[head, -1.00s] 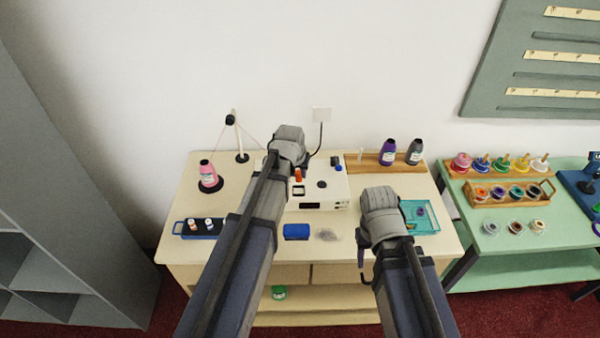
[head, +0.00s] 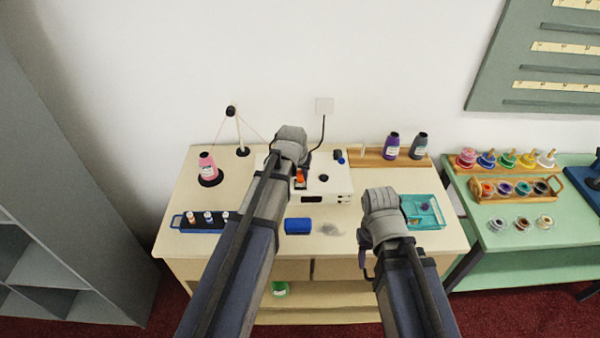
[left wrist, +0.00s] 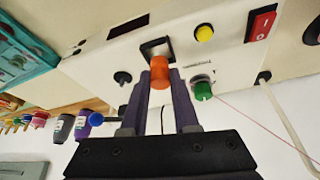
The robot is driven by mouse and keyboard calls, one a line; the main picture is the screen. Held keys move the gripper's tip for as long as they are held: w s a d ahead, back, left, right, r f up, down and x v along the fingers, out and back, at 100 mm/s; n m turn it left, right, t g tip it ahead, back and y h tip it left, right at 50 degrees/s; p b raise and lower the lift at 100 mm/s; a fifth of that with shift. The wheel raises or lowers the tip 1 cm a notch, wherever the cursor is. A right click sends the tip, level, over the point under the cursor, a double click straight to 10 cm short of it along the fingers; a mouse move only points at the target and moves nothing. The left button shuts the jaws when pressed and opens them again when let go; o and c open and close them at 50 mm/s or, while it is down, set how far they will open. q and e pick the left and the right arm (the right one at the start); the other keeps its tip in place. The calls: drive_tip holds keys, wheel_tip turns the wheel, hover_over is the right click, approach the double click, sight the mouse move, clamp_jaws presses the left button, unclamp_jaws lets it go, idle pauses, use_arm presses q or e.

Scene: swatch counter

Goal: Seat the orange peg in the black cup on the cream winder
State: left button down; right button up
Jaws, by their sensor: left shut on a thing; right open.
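The orange peg (left wrist: 160,72) is between the fingers of my left gripper (left wrist: 160,88), which is shut on it. It also shows in the head view (head: 300,175). The black square cup (left wrist: 151,46) is on top of the cream winder (left wrist: 115,60), right by the peg's far end. I cannot tell whether the peg's end is inside the cup or just above it. The winder also shows in the head view (head: 335,184), partly behind my left arm. My right gripper (head: 366,262) is open and empty over the front right of the counter.
On the winder are a yellow button (left wrist: 204,33), a red switch (left wrist: 261,23) and a green-knobbed part (left wrist: 202,89) with a thread. A blue block (head: 298,226), a teal tray (head: 432,222) and a pink cone (head: 207,168) stand around.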

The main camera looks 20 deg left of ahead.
use_arm(q)
drive_tip(key=shift+f+b, duration=0.75)
drive_tip(key=shift+f, duration=0.2)
drive_tip(key=c, duration=0.6)
unclamp_jaws()
drive_tip(key=shift+r, duration=0.1)
drive_tip(key=p+v, duration=0.7)
drive_tip(key=shift+s+r, duration=0.2)
drive_tip(key=shift+r, duration=0.05)
